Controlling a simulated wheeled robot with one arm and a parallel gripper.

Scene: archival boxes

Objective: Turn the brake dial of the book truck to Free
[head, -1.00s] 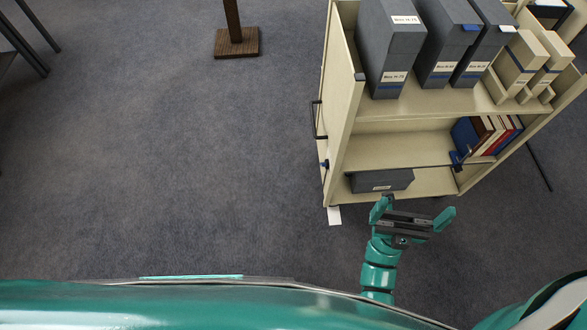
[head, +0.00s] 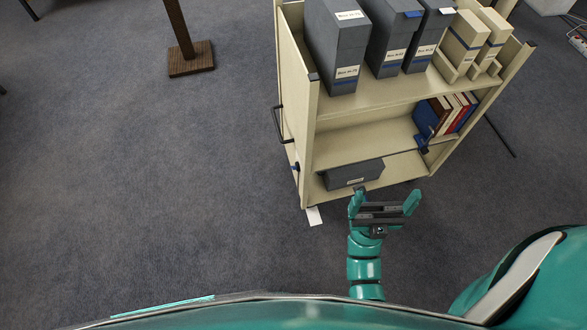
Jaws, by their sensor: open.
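The cream book truck (head: 308,140) stands in the upper right of the head view, loaded on its shelves. A small dark blue knob (head: 296,167) shows on its left end panel, low down. It may be the brake dial, but it is too small to read any marking or setting. My gripper (head: 384,203) is open and empty, with its two teal fingers spread. In the picture it is just below the truck's lower shelf, to the right of the knob and apart from it.
Grey boxes (head: 335,45) and cream boxes (head: 466,42) stand on the top shelf. Books (head: 447,112) and a grey box (head: 352,173) are lower. A black handle (head: 279,124) juts from the left panel. A wooden post base (head: 191,58) stands at upper left. Carpet between is clear.

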